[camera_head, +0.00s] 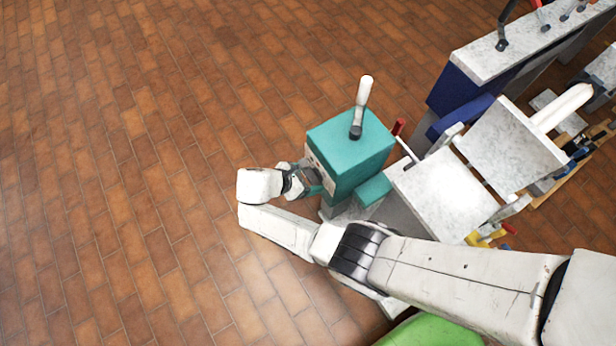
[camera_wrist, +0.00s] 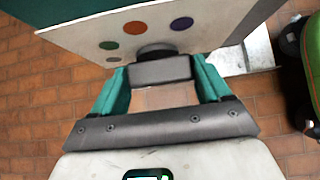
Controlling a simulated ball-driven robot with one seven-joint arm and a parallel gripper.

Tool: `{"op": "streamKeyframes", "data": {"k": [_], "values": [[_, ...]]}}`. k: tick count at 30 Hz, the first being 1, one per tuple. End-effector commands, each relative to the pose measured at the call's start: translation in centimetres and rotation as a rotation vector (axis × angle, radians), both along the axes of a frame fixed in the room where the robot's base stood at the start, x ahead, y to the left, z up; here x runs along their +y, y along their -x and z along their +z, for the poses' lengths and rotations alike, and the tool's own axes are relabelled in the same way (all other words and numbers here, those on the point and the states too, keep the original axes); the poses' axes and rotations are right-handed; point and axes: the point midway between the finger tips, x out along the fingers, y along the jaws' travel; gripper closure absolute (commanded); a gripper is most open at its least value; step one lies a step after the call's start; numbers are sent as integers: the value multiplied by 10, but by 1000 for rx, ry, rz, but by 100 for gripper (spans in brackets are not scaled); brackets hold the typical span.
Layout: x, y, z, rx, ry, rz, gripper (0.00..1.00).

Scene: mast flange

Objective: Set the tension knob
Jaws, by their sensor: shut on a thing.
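The tension knob (camera_wrist: 160,68) is a dark grey block on a round dark base, on a pale panel (camera_wrist: 215,20). Coloured dots, including green, orange and purple, lie on the panel around it. My gripper (camera_wrist: 160,80) has teal fingers, one on each side of the knob, and is shut on it. In the head view my gripper (camera_head: 318,189) reaches the left face of a teal box (camera_head: 350,150), which bears the panel. The knob is mostly hidden there by my wrist.
A white-handled lever (camera_head: 361,105) stands on the box top, and a red-handled lever (camera_head: 398,128) rises beside it. Marble-topped machinery (camera_head: 455,190) fills the right. A green rounded thing (camera_head: 430,332) is at the bottom. The brick floor (camera_head: 110,150) at left is clear.

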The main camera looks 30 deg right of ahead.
Motion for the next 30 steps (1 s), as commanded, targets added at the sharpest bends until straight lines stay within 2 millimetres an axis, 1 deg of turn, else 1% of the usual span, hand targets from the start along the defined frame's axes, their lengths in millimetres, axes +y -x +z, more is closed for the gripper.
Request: {"op": "streamKeyframes", "data": {"k": [8, 9, 16, 24, 26, 30], "values": [[0, 1, -1, 2, -2, 1, 54], [0, 1, -1, 2, -2, 1, 22], [0, 0, -1, 1, -1, 0, 0], [1, 0, 1, 0, -1, 0, 0], [4, 0, 5, -1, -1, 1, 0], [18, -1, 19, -1, -2, 3, 0]]}}
